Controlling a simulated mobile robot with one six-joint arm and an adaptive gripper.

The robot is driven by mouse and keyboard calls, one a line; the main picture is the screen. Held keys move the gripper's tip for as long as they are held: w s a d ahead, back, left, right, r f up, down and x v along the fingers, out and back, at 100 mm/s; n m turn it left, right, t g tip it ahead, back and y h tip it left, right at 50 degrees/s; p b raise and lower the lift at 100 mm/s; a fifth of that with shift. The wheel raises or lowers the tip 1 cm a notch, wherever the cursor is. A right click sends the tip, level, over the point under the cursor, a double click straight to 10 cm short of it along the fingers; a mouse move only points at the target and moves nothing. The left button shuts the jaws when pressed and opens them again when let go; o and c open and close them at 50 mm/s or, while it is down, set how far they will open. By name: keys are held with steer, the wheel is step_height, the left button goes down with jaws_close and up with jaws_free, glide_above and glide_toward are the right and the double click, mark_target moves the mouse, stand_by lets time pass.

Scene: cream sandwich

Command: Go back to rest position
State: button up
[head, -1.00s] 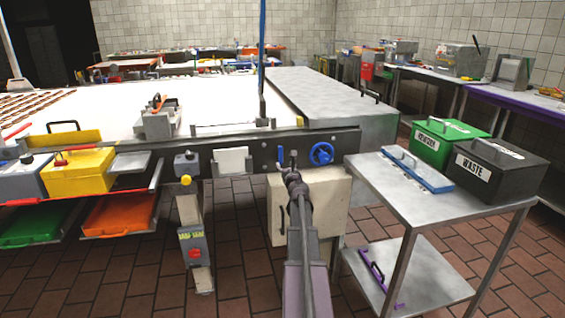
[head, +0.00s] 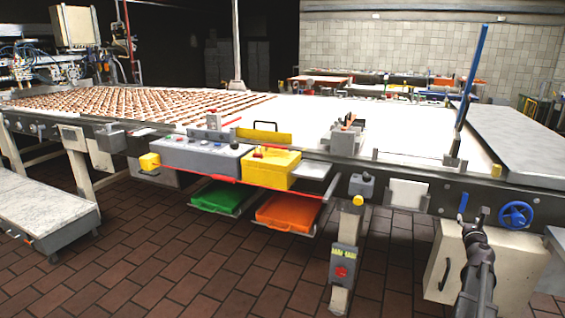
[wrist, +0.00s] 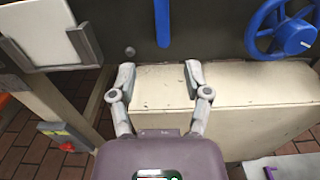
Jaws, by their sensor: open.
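My gripper (wrist: 158,78) is open and empty in the wrist view, its two fingers apart. It points toward the side of the conveyor, in front of a cream cabinet (wrist: 255,95). In the head view my gripper (head: 480,215) shows at the lower right, near a blue lever (head: 463,203) and a blue handwheel (head: 516,214) on the conveyor's dark side rail. In the wrist view the blue lever (wrist: 162,22) is just beyond the fingertips, and the blue handwheel (wrist: 282,32) is to the right. I see no contact with either.
The conveyor (head: 300,112) carries rows of brown sandwiches at the left. A yellow box (head: 270,170) sits on its side shelf, above green (head: 215,196) and orange (head: 288,212) bins. A post with a red button (head: 341,271) stands in front. The tiled floor (head: 180,260) is clear.

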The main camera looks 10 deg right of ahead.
steer(key=w+a+f+n+y, duration=0.25)
steer(key=a+n, duration=0.35)
steer(key=a, duration=0.3)
steer(key=w+a+f+n+y, duration=0.1)
steer(key=w+a+n+y, duration=0.35)
steer(key=a, duration=0.45)
steer(key=w+a+f+n+y, duration=0.25)
steer(key=a+n, duration=0.35)
steer(key=a, duration=0.3)
steer(key=s+a+f+n+g+y, duration=0.1)
steer(key=a+f+n+g+y, duration=0.15)
steer(key=a+n, duration=0.45)
steer(key=s+a+f+n+g+y, duration=0.2)
steer(key=a+f+n+g, duration=0.15)
steer(key=a, duration=0.75)
steer(key=s+a+f+n+g+h, duration=0.2)
steer(key=s+a+f+n+g, duration=0.15)
steer(key=s+a+n, duration=0.45)
steer(key=s+a+f+n+g+h, duration=0.25)
steer(key=s+a+n+g, duration=0.25)
steer(key=s+a+n, duration=0.3)
step_height(320, 180, up, 28)
steer(key=p, duration=2.8)
steer(key=shift+s+d+f, duration=0.25)
steer(key=shift+s, duration=0.1)
steer(key=shift+g+y, duration=0.25)
